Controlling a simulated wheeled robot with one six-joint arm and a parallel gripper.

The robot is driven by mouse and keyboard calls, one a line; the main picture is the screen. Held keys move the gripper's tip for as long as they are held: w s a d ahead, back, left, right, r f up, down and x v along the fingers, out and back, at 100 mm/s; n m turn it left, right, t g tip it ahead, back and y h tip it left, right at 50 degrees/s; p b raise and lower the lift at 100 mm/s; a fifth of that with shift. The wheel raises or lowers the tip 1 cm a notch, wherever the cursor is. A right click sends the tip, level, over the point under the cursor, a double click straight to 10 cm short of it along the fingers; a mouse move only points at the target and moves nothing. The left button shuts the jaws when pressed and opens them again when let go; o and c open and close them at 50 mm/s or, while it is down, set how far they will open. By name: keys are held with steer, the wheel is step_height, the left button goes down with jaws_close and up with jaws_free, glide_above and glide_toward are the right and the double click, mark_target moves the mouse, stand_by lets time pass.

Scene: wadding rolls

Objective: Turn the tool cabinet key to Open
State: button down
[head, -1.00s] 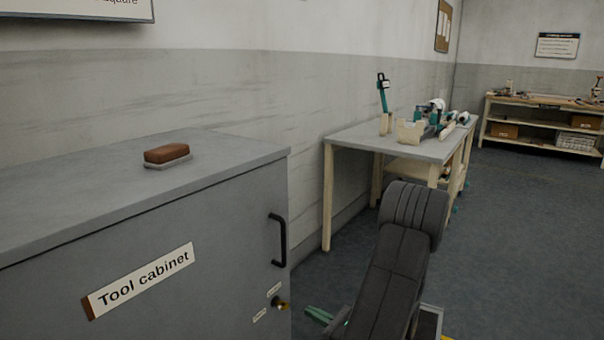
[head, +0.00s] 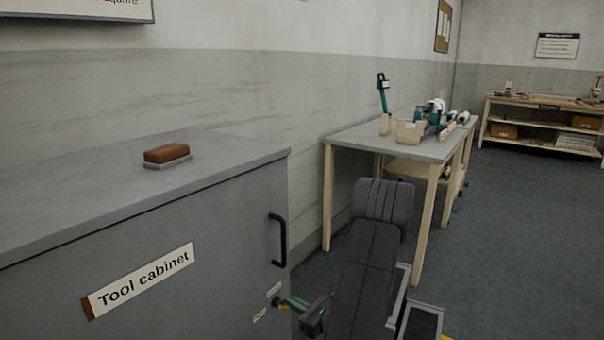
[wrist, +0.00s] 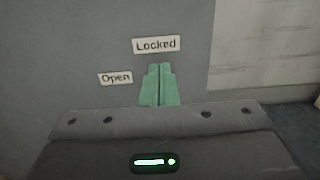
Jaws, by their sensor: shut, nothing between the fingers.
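The grey tool cabinet (head: 215,235) fills the left of the head view, with a "Tool cabinet" sign (head: 140,278) and a black handle (head: 278,240) on its front. Below the handle, the small key (head: 278,303) shows between two small labels. The wrist view shows the "Locked" label (wrist: 156,44) above and the "Open" label (wrist: 115,78) to the left. My gripper (head: 288,301) has its green fingers at the key's spot. In the wrist view the fingers (wrist: 158,68) are together, just below "Locked", and hide the key. Whether they touch it cannot be told.
A brown brush-like block (head: 167,153) lies on the cabinet top. A table (head: 400,150) with several tools stands behind my arm, and a shelved bench (head: 540,125) is at the far right. The floor to the right is clear.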

steer(key=shift+f+b, duration=0.5)
steer(key=shift+f, duration=0.1)
stand_by(0.7)
steer(key=shift+s+a+b, duration=0.15)
steer(key=shift+s+b, duration=0.05)
steer(key=shift+b, duration=0.1)
stand_by(0.5)
steer(key=shift+r, duration=0.1)
stand_by(0.3)
steer(key=v, duration=0.6)
steer(key=shift+r, duration=0.3)
steer(key=shift+a, duration=0.15)
